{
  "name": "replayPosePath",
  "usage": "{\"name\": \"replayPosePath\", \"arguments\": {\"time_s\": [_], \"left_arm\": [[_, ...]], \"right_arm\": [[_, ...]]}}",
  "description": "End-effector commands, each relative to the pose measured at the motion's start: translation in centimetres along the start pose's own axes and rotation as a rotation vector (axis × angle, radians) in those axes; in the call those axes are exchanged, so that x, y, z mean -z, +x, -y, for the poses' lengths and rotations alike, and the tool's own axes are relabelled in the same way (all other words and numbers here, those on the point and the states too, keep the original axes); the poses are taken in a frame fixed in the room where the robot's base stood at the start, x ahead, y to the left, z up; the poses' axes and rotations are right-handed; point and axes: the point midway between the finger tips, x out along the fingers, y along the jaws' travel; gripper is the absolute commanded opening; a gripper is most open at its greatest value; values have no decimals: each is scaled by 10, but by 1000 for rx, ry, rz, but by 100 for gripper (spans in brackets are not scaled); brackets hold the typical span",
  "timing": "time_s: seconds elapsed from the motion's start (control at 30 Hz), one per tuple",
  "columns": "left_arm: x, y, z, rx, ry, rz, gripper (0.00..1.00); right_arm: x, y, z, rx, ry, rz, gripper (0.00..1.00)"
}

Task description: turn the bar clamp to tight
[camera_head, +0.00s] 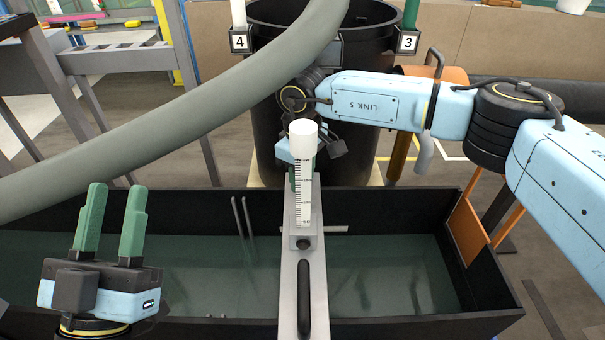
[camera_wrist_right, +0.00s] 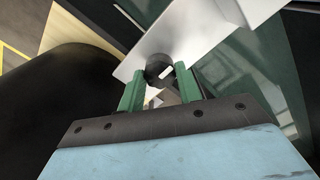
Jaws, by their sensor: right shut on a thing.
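The bar clamp (camera_wrist_right: 158,62) shows in the right wrist view as a dark round knob with a pale mark, against a light metal plate. My right gripper (camera_wrist_right: 159,74) has its green fingers on both sides of the knob and is shut on it. In the head view my right arm reaches to the far end of the grey bar (camera_head: 290,270) across the tank. There the fingers and the clamp are mostly hidden behind the white-capped graduated tube (camera_head: 304,190). The clamp's turn angle is hard to read. My left gripper (camera_head: 117,190) is open and empty at the lower left.
The black-walled tank (camera_head: 400,327) holds greenish water. A thick grey hose (camera_head: 170,130) crosses the upper left.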

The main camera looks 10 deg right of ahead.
Motion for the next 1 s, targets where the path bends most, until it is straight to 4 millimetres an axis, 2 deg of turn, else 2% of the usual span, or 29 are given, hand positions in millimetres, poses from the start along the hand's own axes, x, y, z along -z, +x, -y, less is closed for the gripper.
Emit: {"name": "replayPosePath", "arguments": {"time_s": [0.43, 0.47, 0.6, 0.87, 1.0], "left_arm": [[0, 0, 0, 0, -1, -2, 36], [0, 0, 0, 0, -1, -1, 36], [0, 0, 0, 0, -1, 1, 36], [-1, 0, 0, 0, -1, 3, 36], [-3, 0, 0, 0, -1, 30, 36]], "right_arm": [[0, 0, 0, 0, -11, 1, 12], [0, 0, 0, 0, -11, 1, 37], [0, 0, 0, 0, -11, 1, 55], [0, 0, 0, 0, -10, 0, 56], [0, -8, 0, 0, -10, 0, 56]]}}
